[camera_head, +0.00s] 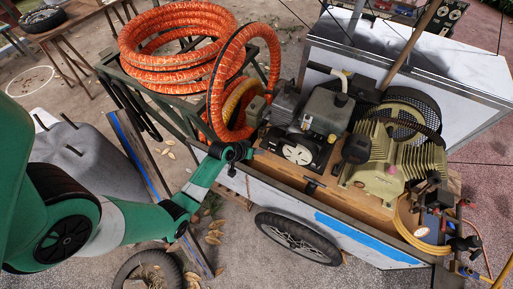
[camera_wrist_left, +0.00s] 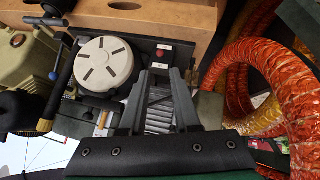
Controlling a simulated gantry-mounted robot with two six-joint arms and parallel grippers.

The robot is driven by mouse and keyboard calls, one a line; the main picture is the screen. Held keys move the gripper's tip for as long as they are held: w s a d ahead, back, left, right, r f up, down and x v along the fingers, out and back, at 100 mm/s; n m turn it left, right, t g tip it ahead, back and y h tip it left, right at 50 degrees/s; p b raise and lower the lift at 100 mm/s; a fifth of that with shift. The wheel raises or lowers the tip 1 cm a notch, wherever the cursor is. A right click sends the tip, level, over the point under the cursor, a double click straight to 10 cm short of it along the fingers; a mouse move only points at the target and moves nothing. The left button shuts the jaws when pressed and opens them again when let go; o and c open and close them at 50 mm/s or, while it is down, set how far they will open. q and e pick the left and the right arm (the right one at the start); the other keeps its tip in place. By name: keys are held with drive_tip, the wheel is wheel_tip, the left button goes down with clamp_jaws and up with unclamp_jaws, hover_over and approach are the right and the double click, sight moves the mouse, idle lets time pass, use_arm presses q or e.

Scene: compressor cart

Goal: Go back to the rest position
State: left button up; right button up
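My left arm comes in from the left in the head view. Its dark left gripper (camera_head: 240,151) is over the near side of the compressor cart (camera_head: 345,232), just left of a black panel with a round white cap (camera_head: 298,153). In the left wrist view the two fingers (camera_wrist_left: 160,75) stand apart with a gap between them. Nothing is held; a finned grey part shows through the gap. The white cap (camera_wrist_left: 104,64) is left of the fingers there. I cannot tell whether the fingers touch anything. My right gripper is not in view.
A beige compressor (camera_head: 395,160) and motor sit to the right. A wheel (camera_head: 298,238) is below. Paved ground lies left of the cart.

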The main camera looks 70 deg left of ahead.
use_arm(q)
drive_tip(key=shift+w, duration=0.1)
idle(0.4)
